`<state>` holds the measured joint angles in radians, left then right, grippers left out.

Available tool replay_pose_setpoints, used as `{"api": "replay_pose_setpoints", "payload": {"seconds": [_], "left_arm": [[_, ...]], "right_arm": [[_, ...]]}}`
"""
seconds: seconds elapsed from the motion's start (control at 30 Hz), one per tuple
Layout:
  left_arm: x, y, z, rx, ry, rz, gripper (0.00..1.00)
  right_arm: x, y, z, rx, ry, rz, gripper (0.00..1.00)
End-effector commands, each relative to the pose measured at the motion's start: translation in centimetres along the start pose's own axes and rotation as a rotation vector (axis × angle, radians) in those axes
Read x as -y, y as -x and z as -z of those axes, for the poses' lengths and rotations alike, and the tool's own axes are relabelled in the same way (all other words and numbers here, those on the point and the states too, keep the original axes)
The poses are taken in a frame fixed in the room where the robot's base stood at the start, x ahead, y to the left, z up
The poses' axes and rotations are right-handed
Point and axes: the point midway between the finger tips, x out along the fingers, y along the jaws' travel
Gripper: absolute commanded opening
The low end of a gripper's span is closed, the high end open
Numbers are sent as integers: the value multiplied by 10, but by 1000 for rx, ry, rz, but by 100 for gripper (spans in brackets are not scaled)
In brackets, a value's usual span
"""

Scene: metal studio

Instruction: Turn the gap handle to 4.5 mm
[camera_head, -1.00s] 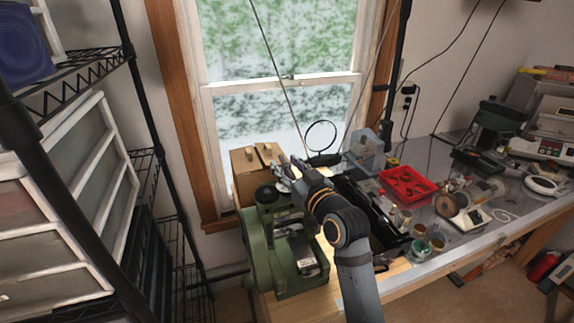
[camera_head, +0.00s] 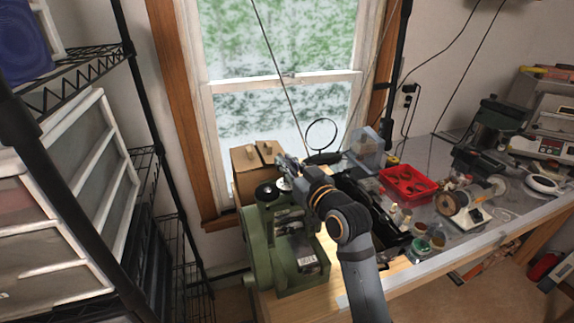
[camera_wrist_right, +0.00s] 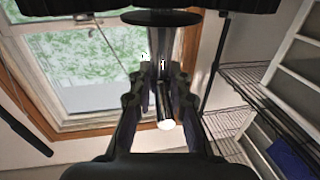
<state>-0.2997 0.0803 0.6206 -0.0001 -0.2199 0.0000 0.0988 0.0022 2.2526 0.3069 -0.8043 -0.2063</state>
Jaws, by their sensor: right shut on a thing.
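The green machine (camera_head: 258,262) stands on the near left end of the workbench, with a black round knob (camera_head: 266,190) on top. My right gripper (camera_head: 285,172) is over its top, just right of that knob. In the right wrist view, my right gripper (camera_wrist_right: 160,88) is shut on a shiny metal handle (camera_wrist_right: 163,106) with a pale end, which runs between the fingers from a black disc (camera_wrist_right: 160,17). I take this as the gap handle; no scale or gap reading is legible. My left gripper is in no view.
A cardboard box (camera_head: 245,170) stands behind the machine under the window. A magnifier ring (camera_head: 321,134), a red tray (camera_head: 407,185) and small jars (camera_head: 420,246) lie to the right. Wire shelving (camera_head: 150,165) stands close on the left.

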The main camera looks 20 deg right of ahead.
Motion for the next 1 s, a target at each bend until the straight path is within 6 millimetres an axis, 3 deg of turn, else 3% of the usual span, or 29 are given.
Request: {"api": "replay_pose_setpoints", "payload": {"seconds": [0.27, 0.7, 1.0], "left_arm": [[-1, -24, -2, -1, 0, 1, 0], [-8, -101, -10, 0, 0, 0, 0], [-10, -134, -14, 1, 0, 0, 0]], "right_arm": [[-2, 0, -5, 3, 14, 157, 0], [-2, -2, -8, 0, 4, 566, 0], [-1, -2, -3, 1, -1, 856, 0]]}}
